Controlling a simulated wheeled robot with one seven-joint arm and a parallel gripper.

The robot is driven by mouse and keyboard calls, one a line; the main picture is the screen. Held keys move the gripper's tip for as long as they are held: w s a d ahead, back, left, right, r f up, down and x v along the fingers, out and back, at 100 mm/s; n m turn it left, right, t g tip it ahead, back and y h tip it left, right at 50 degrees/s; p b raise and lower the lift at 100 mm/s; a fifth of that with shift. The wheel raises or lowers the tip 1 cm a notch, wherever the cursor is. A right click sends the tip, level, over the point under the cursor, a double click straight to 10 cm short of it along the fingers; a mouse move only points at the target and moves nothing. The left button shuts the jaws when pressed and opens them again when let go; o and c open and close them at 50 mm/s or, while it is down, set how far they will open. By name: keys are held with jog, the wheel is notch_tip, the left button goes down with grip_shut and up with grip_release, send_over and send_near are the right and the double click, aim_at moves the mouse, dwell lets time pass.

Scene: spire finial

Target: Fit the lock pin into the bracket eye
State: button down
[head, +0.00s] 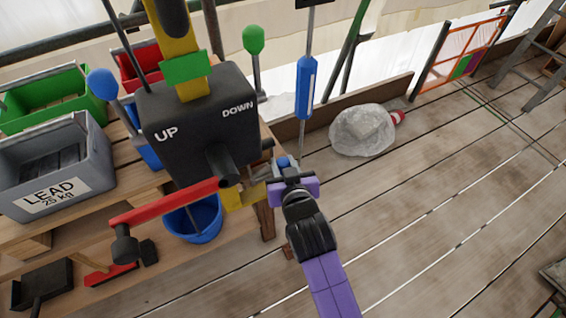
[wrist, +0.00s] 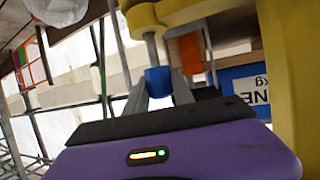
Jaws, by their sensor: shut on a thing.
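The lock pin shows in the wrist view as a blue grip (wrist: 158,80) with a grey metal shank (wrist: 151,48). My gripper (wrist: 160,92) is shut on the blue grip, a finger on each side. The shank points at the rounded yellow bracket end (wrist: 145,20) and meets its edge in the picture. I cannot tell whether the tip is inside the eye or only in front of it; the hole is hidden. In the head view my gripper (head: 284,172) is just right of the yellow bracket (head: 240,195), with a bit of the blue grip (head: 283,162) showing.
A black UP/DOWN box (head: 200,118) with a red crank handle (head: 165,203) stands left of my gripper. A blue bucket (head: 192,220) is below. A grey LEAD crate (head: 55,165) sits on the bench. A blue-handled tool (head: 305,88) hangs behind. The plank floor at right is mostly clear.

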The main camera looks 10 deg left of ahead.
jog(key=shift+f+b, duration=1.55)
jog(key=shift+f, duration=0.65)
jog(key=c, duration=1)
grip_release()
jog(key=v, duration=0.8)
jog(key=shift+f, duration=0.1)
